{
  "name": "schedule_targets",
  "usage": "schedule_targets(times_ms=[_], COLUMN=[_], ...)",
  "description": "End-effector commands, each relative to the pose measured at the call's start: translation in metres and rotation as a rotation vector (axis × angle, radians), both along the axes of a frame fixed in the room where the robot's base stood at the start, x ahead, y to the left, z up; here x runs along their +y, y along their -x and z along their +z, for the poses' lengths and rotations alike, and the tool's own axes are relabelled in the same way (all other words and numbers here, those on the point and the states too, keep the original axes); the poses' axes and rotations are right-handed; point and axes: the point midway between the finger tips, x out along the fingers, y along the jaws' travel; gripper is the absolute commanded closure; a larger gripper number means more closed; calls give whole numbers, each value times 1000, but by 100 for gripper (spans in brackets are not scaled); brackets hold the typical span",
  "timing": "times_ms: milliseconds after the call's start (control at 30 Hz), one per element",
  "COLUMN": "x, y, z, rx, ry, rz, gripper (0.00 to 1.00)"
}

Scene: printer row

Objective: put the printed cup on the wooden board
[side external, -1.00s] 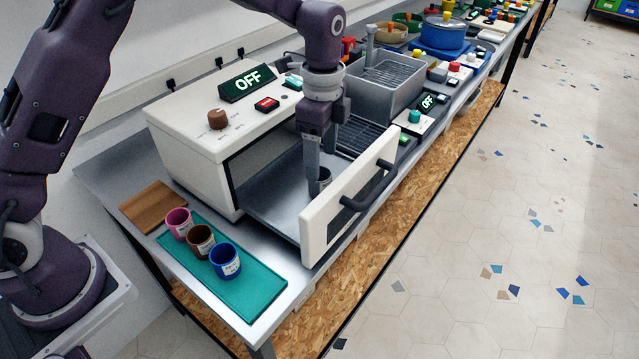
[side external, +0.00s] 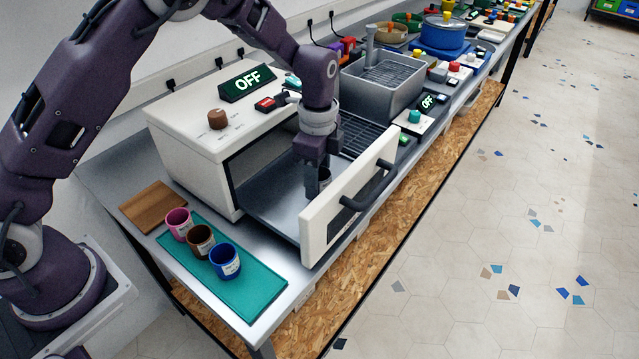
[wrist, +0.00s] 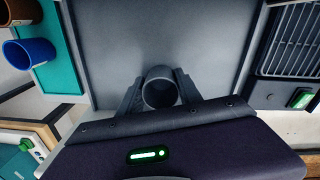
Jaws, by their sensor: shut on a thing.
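A dark grey cup (wrist: 160,88) stands in the pulled-out drawer (side external: 283,205) of the white machine. My gripper (wrist: 160,95) is shut on this cup, one finger on each side. In the side view my gripper (side external: 317,182) reaches down into the drawer, and the cup (side external: 325,174) shows only partly behind the drawer front. Any print on it is not visible. The wooden board (side external: 153,206) lies bare at the left end of the bench.
A teal mat (side external: 262,291) holds pink (side external: 178,223), brown (side external: 201,241) and blue (side external: 225,261) cups beside the board. The white machine (side external: 190,140) and its upright drawer front (side external: 322,222) flank my gripper. A sink (side external: 385,90) stands beyond.

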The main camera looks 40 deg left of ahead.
Motion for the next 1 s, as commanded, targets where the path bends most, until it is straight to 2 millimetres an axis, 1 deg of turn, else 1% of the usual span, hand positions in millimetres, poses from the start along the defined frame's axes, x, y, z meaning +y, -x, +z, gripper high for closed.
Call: schedule_targets(times_ms=[167,233,267,400,533,600,667,867,933,1000], x=[0,0,0,0,0,0,0,0,0,0], y=[0,-1,-1,-1,-1,-1,0,-1,-1,-2], z=[1,8,14,51,81,91,97,104,116,136], rx=[-1,-3,-4,-6,-4,-1,-1,0,-4,-6], ry=[0,1,1,2,2,2,1,1,2,2], rz=[0,0,0,2,1,0,0,1,2,1], gripper=[100,100,100,100,100,100,100,100,100,100])
